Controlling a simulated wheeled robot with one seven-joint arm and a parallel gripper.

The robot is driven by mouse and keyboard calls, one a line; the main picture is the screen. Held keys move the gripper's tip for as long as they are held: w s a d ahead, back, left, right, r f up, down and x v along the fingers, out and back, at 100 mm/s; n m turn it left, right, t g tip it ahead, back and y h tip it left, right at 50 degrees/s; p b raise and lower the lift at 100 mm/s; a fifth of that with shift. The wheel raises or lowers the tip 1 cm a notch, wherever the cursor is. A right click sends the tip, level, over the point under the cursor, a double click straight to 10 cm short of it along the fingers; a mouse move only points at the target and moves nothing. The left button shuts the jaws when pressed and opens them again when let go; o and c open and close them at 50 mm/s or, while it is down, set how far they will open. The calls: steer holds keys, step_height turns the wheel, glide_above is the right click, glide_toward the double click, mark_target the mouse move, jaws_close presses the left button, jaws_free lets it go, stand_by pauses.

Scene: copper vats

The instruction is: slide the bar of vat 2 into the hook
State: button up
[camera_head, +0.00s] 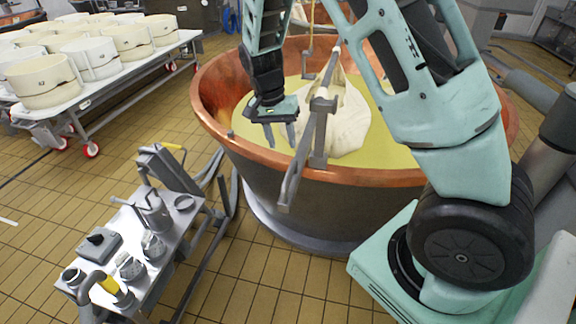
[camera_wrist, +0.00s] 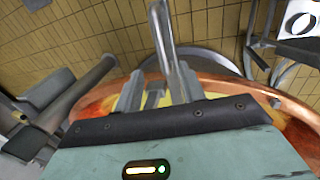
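The copper vat (camera_head: 225,118) holds yellow liquid and a white cloth bundle (camera_head: 350,118). A grey metal bar (camera_head: 296,178) slopes from above the bundle across the near rim, its lower end sticking out past the rim. A grey upright bracket, apparently the hook (camera_head: 320,150), stands on the near rim beside the bar; I cannot tell whether the bar sits in it. My gripper (camera_head: 280,136) is above the vat, left of the bar, fingers down, apart and empty. In the wrist view the bar (camera_wrist: 163,35) shows beyond the fingers (camera_wrist: 157,92), nearer the right one.
A steel cart (camera_head: 185,222) with jugs and cups stands at the lower left, near the vat. A table (camera_head: 95,90) with several white round moulds is at the upper left. Tiled floor is free between them.

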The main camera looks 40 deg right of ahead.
mark_target(289, 171)
steer(key=f, duration=0.3)
steer(key=s+f, duration=0.1)
steer(key=f, duration=0.2)
steer(key=d+f+p, duration=0.1)
steer(key=f, duration=0.2)
steer(key=shift+s+f, duration=0.25)
steer(key=shift+s, duration=0.05)
